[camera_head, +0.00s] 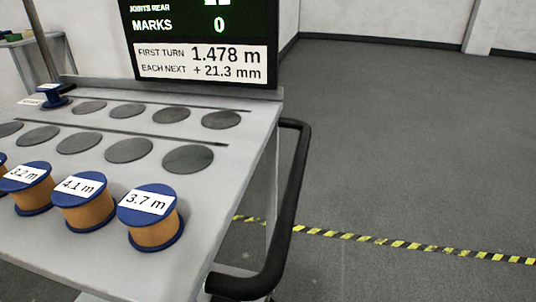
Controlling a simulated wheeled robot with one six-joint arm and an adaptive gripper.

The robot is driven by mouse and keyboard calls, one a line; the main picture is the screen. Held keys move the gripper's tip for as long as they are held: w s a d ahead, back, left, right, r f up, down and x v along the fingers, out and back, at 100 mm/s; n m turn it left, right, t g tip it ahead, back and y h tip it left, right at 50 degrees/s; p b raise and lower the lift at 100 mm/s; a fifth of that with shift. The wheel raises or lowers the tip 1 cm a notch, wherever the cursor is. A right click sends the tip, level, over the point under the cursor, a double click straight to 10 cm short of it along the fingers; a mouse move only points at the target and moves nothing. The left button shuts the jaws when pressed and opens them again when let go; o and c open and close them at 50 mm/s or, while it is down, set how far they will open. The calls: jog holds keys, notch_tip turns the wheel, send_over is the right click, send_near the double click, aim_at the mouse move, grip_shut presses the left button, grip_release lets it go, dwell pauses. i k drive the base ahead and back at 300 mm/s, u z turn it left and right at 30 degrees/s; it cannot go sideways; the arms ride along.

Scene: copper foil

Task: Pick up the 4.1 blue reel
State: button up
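The blue reel labelled 4.1 m (85,215) stands upright on the grey cart top (222,180) at the lower left. It has blue flanges, a copper-coloured winding and a white label on top. It stands between the reel labelled 3.2 m (33,203) on its left and the reel labelled 3.7 m (154,230) on its right, with small gaps. My gripper is not in view.
Dark round spots (188,159) lie empty in two rows behind the reels. A smaller blue reel (54,98) stands at the back left. A display board (200,40) rises behind. A black handle (290,215) borders the right side; open floor lies beyond.

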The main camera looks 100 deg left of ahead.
aim_at(86, 203)
jog(key=u, duration=2.25)
jog(key=i, duration=2.1)
jog(key=u, duration=1.85)
